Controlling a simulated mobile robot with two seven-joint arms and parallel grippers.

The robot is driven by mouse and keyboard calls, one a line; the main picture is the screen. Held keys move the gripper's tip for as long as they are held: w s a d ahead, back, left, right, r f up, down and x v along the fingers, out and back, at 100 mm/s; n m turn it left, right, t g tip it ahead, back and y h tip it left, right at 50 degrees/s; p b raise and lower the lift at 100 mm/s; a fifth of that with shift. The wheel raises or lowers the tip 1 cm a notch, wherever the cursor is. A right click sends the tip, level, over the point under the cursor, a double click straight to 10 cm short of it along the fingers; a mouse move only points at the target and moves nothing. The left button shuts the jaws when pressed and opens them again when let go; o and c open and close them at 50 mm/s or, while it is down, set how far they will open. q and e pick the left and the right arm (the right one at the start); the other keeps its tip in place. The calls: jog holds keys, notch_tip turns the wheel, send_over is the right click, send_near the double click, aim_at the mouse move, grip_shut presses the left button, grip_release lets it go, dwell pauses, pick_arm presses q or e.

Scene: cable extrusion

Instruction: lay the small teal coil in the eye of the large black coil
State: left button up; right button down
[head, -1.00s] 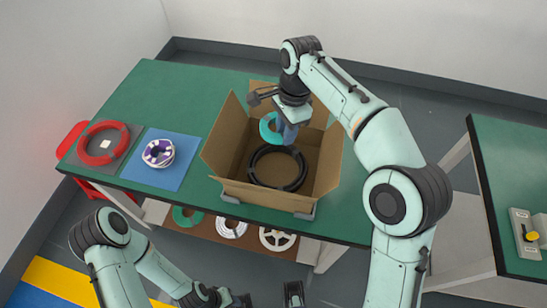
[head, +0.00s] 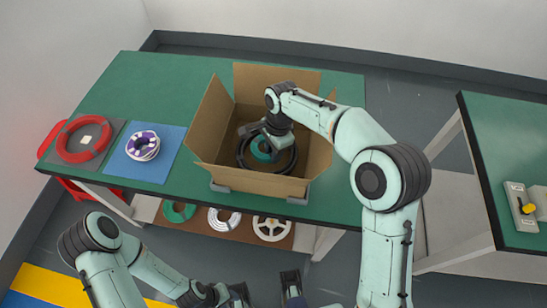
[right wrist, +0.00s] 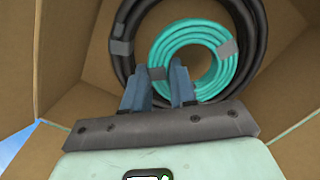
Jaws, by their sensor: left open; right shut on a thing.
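The large black coil (head: 284,165) lies flat on the floor of the open cardboard box; it also shows in the right wrist view (right wrist: 122,62). My right gripper (head: 268,145) is down inside the box. Its fingers (right wrist: 160,92) are shut on the taped near side of the small teal coil (right wrist: 220,75). The teal coil (head: 262,149) appears within the black coil's ring, partly hidden by the gripper in the head view. I cannot tell whether it touches the box floor. My left gripper (head: 266,292) is open and empty at the bottom edge, away from the table.
The box (head: 208,125) stands on the green table (head: 110,95) with flaps spread. A red coil (head: 70,148) on a grey mat and a purple-white coil (head: 143,146) on a blue mat lie to its left. Several coils and reels lie on a shelf below. Another table (head: 510,130) is at right.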

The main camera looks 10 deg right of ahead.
jog(key=shift+f, duration=1.75)
jog(key=shift+f, duration=0.1)
jog(key=c, duration=1.2)
grip_release()
jog(key=r, duration=0.4)
jog(key=d+r+p, duration=0.1)
jog(key=r, duration=0.7)
jog(key=shift+w+d+r+p, duration=0.1)
jog(key=shift+w+d+p, duration=0.1)
jog(key=shift+p, duration=0.2)
